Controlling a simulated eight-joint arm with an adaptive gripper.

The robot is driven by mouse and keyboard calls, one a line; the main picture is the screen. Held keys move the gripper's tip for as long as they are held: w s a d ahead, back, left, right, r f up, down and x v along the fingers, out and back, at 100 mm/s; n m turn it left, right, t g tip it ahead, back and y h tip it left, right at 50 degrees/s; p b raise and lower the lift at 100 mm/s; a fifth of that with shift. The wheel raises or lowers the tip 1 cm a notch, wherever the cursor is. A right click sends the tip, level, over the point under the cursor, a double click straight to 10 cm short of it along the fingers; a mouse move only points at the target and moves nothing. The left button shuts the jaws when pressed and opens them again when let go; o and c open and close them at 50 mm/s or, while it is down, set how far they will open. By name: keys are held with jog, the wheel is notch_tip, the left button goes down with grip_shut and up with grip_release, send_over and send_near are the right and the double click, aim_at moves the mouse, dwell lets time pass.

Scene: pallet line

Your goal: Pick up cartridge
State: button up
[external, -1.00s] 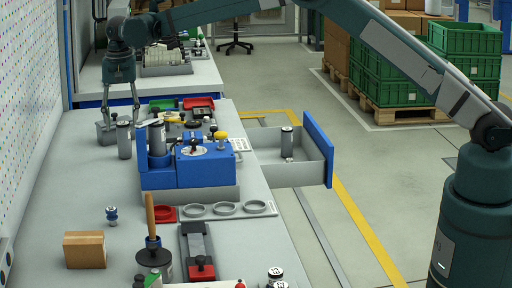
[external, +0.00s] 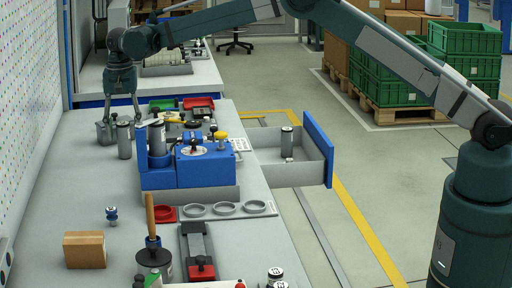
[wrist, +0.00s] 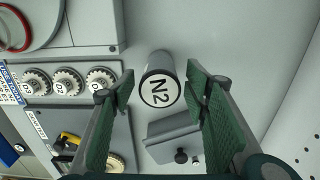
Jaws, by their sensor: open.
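A grey cylindrical cartridge (wrist: 160,62) with a white "N2" end label stands upright between my fingers in the wrist view. It appears to be the grey cylinder (external: 124,140) standing on the bench in the external view. My gripper (wrist: 160,92) is open, with one green-padded finger on each side of the cartridge and gaps between pads and cartridge. In the external view my gripper (external: 122,115) points down over the far-left part of the bench, at the cylinder's upper end. Whether the fingertips reach below its top is hard to tell.
A grey block (wrist: 175,135) with a dark knob lies close to the cartridge. Several "O2" labelled round items (wrist: 68,82) sit beside it. A blue fixture (external: 190,168) stands to the right, with an open drawer (external: 263,172) holding another cylinder (external: 287,142). The perforated wall (external: 35,90) is at left.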

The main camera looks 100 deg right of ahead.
aim_at(125, 146)
jog(key=shift+f, duration=0.4)
jog(key=shift+f, duration=0.1)
jog(key=shift+a+f, duration=0.1)
jog(key=shift+f, duration=2.4)
jog(key=shift+c, duration=0.4)
jog(key=c, duration=1)
